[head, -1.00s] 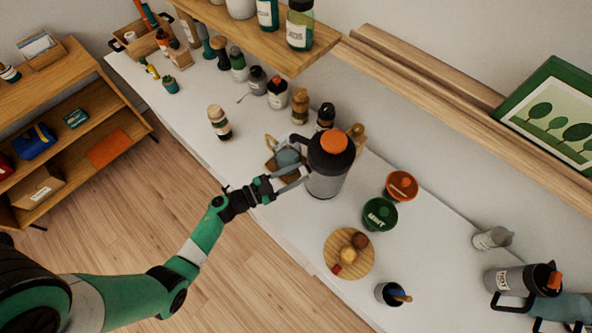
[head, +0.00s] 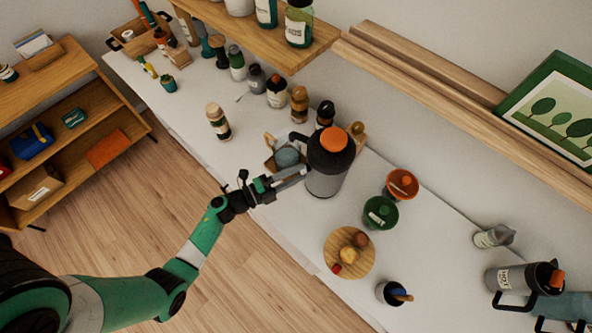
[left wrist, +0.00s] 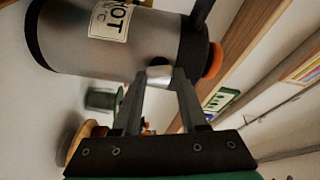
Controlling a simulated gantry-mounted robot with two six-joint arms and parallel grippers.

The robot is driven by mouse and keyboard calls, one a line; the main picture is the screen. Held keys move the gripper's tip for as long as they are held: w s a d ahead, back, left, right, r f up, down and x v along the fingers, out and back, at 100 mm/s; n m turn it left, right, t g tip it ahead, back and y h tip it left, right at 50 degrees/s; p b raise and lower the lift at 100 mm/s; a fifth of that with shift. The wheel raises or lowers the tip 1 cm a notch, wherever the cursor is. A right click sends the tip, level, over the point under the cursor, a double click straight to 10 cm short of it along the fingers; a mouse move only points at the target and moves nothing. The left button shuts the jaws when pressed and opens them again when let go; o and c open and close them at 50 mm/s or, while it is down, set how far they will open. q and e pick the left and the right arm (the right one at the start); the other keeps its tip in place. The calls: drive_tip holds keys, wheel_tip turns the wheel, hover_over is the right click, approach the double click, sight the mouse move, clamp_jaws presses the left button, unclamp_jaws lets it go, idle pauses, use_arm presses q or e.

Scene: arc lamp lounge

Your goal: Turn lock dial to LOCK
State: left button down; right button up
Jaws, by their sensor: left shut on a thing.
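A grey jug (head: 326,181) with a black collar and an orange top (head: 334,139) stands upright on the white counter. Its black handle (head: 298,137) points to the back left. My left gripper (head: 304,171) reaches in from the left at the jug's side. In the left wrist view the fingers (left wrist: 159,75) are shut on a small pale block-like part (left wrist: 158,73) on the jug's grey wall, just below the black collar. I see no LOCK marking, and I cannot tell whether this part is the dial. My right gripper is not in view.
A green bowl (head: 380,213), an orange bowl (head: 402,184) and a round wooden board (head: 346,262) stand right of the jug. Several bottles line the back left. A second jug (head: 516,279) is at far right. A wooden shelf (head: 290,60) overhangs the back.

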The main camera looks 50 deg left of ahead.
use_arm(q)
drive_tip(key=shift+f+m+b, duration=0.1)
drive_tip(key=shift+m+b, duration=0.2)
drive_tip(key=shift+m, duration=1.2)
drive_tip(key=shift+c, duration=2.2)
unclamp_jaws()
drive_tip(key=shift+s, duration=0.1)
drive_tip(key=p+v, duration=0.1)
drive_tip(key=v, duration=1)
drive_tip(key=shift+s, duration=0.2)
